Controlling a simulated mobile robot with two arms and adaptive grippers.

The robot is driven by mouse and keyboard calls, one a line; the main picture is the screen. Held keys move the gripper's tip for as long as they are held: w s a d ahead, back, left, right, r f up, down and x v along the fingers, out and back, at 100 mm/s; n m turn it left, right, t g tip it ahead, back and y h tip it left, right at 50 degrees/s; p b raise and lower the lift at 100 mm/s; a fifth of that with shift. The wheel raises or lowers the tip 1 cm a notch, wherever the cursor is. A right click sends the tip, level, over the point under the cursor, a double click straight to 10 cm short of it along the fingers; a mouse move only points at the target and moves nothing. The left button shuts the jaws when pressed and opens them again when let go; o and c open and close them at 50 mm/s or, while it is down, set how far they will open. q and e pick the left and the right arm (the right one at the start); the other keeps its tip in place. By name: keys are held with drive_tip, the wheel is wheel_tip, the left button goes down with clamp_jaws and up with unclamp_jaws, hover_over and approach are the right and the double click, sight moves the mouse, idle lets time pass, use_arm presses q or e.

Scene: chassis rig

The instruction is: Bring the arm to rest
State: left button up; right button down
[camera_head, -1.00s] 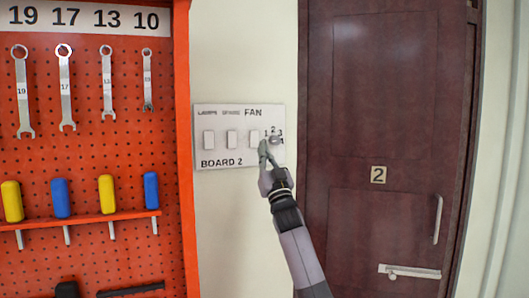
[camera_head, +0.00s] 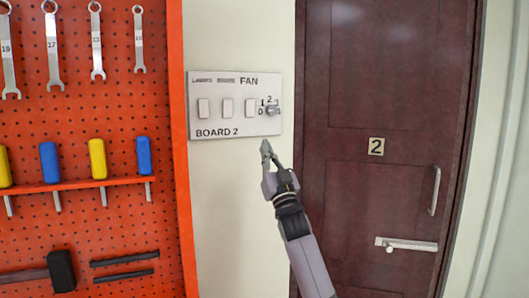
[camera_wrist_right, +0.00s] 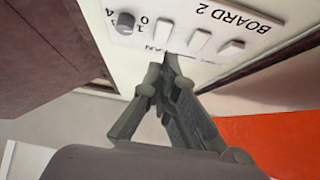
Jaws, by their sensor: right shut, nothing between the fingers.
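My right gripper (camera_head: 266,150) is shut and empty. In the head view it points up at the wall, just below the lower right part of the switch board marked BOARD 2 (camera_head: 223,122). The board carries three white rocker switches and a grey FAN knob (camera_head: 273,110) with numbers around it. In the right wrist view my right gripper (camera_wrist_right: 162,75) shows its fingertips together, near the board's edge, with the knob (camera_wrist_right: 125,22) at the upper left. Gripper and board look apart in the head view. My left gripper is not in view.
An orange pegboard (camera_head: 90,225) with wrenches, coloured handles on a shelf and a hammer fills the left. A dark red door (camera_head: 375,90) marked 2, with a pull handle (camera_head: 434,190) and a latch bar (camera_head: 405,244), stands at the right. Pale bare wall (camera_head: 230,210) lies below the board.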

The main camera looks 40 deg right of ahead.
drive_tip(key=shift+s+r, duration=0.1)
